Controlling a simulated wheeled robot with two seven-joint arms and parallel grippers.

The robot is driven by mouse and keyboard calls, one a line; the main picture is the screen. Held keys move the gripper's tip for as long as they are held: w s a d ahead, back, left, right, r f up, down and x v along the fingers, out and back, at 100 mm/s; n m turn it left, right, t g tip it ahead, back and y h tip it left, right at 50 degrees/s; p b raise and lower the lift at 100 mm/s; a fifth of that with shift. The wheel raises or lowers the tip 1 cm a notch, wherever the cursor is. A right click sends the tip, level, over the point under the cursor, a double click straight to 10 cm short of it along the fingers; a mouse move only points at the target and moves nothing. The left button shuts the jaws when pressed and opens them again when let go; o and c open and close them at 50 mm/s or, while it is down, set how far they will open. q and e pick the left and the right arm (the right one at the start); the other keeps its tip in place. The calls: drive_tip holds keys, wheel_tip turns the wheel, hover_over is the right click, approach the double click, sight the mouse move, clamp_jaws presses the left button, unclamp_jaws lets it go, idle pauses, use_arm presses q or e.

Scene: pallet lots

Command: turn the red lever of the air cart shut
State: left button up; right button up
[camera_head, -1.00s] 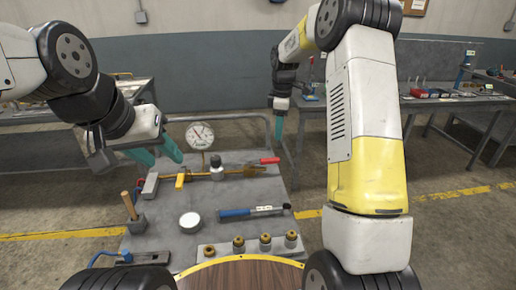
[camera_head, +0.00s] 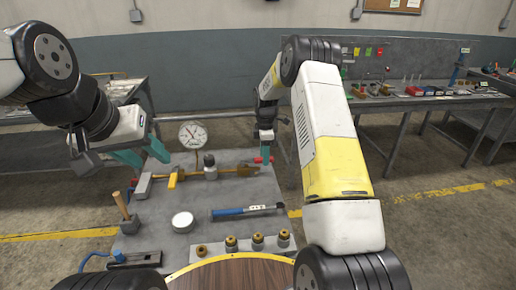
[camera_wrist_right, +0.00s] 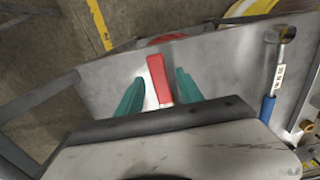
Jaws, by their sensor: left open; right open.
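The air cart (camera_head: 150,240) has a grey top with a brass pipe (camera_head: 228,171) running across it. The red lever (camera_head: 257,160) is at the pipe's right end, partly hidden by my right gripper (camera_head: 265,151). In the right wrist view the red lever (camera_wrist_right: 158,80) lies between the two teal fingers of my right gripper (camera_wrist_right: 160,85), which is open, with a gap visible on either side. Whether the fingers are level with the lever is hard to tell. My left gripper (camera_head: 146,157) is open and empty above the cart's far left corner.
A pressure gauge (camera_head: 192,134) stands at the cart's back. A yellow handle (camera_head: 172,180), a blue-handled tool (camera_head: 228,212), a white round piece (camera_head: 182,222), a wooden-handled tool (camera_head: 123,206) and several brass fittings (camera_head: 257,241) are on top. Benches stand behind left and right.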

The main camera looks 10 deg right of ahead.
drive_tip(key=shift+c, duration=0.2)
clamp_jaws()
idle(1.3)
